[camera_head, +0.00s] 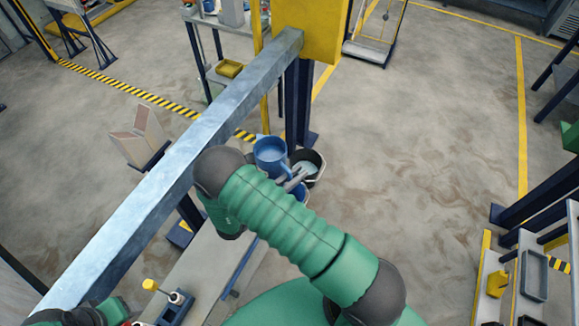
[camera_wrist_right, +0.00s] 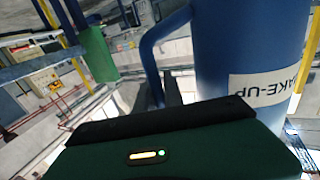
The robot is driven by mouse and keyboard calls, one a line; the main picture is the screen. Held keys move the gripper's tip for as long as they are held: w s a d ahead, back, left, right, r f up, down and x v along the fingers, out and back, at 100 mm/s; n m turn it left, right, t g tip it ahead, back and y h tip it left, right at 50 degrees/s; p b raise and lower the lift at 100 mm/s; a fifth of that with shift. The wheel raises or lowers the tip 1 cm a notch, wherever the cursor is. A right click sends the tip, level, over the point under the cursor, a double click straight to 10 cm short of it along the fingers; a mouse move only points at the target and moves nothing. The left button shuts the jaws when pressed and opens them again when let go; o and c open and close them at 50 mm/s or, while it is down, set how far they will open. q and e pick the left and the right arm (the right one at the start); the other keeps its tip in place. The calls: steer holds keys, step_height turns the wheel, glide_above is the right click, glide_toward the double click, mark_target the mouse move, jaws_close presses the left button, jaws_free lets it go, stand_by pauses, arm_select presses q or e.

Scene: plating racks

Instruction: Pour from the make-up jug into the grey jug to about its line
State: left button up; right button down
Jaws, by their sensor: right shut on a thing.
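The blue make-up jug (camera_head: 270,157) is in the middle of the head view, looking roughly upright, with its open top showing. In the right wrist view the jug (camera_wrist_right: 235,40) fills the right side, its white label upside down in that picture. My right gripper (camera_head: 296,181) is shut on the jug's handle (camera_wrist_right: 148,50). A dark round container (camera_head: 318,158) with a pale grey inside is just right of the jug, partly behind my gripper. I cannot tell whether it is the grey jug, and no fill line shows.
A long grey beam (camera_head: 150,200) crosses diagonally left of the jug to a yellow-topped post (camera_head: 312,35). Another blue piece (camera_head: 301,191) shows below the dark container, partly hidden by my right arm. A bench (camera_head: 205,265) lies below. Open floor is at right.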

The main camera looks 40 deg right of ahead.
arm_select(q)
steer(key=f+b, duration=0.3)
steer(key=shift+s+d, duration=0.1)
steer(key=shift+s, duration=0.15)
arm_select(e)
steer(key=w+f+n, duration=0.3)
steer(key=f+n, duration=0.1)
steer(key=n, duration=0.1)
steer(key=shift+w, duration=0.35)
stand_by(0.4)
steer(key=shift+s+f+n, duration=0.1)
steer(key=shift+n, duration=0.4)
stand_by(0.6)
